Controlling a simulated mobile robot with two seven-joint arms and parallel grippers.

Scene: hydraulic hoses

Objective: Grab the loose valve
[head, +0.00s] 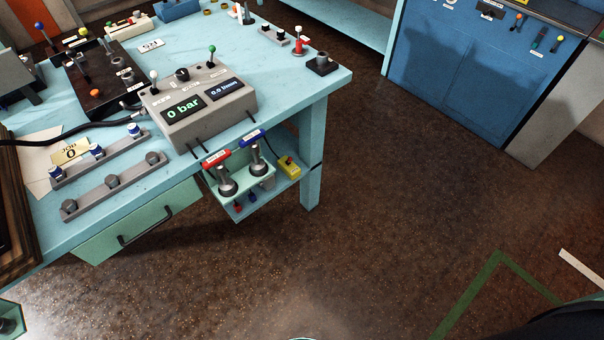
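I cannot tell for sure which item is the loose valve. Several small fittings stand on the light blue workbench (262,68). A dark square block with a round top (321,64) sits at its right corner, and a red and white upright piece (299,42) stands behind it. A dark tray (95,85) at the back left holds small parts, including an orange-topped one. Neither gripper shows.
A grey control box (198,108) reading "0 bar" stands at the bench's front edge. A blue cabinet (470,80) stands back right. The brown floor between is clear.

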